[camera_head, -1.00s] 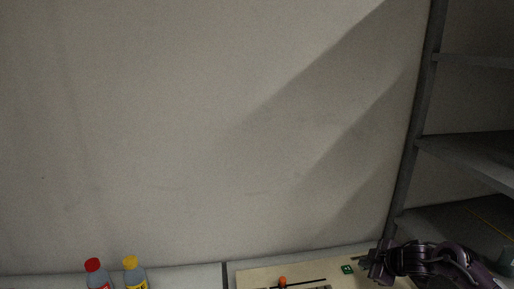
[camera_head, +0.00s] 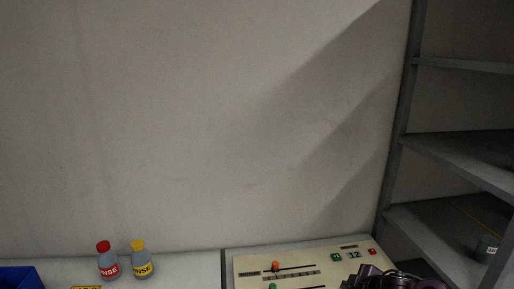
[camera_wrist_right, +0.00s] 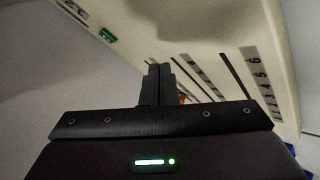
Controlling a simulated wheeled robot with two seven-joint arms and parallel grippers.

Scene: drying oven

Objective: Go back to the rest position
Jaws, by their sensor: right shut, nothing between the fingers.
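My right gripper (camera_head: 352,284) is at the bottom right of the head view, in front of the lower right part of a beige control panel (camera_head: 246,264). In the right wrist view my right gripper (camera_wrist_right: 160,68) shows its two fingers together with nothing between them. The panel (camera_wrist_right: 215,22) fills the upper right of that view, with its scales and slots. On the panel are an orange knob (camera_head: 276,266), a green knob (camera_head: 272,287), a green button (camera_head: 336,257), a display reading 12 (camera_head: 354,254) and a red button (camera_head: 372,252). My left gripper is not in view.
A red-capped bottle (camera_head: 108,266) and a yellow-capped bottle (camera_head: 142,264) stand on the left counter. A blue bin (camera_head: 20,278) is at the far lower left. A grey shelf rack (camera_head: 455,144) stands on the right. A blank wall fills the back.

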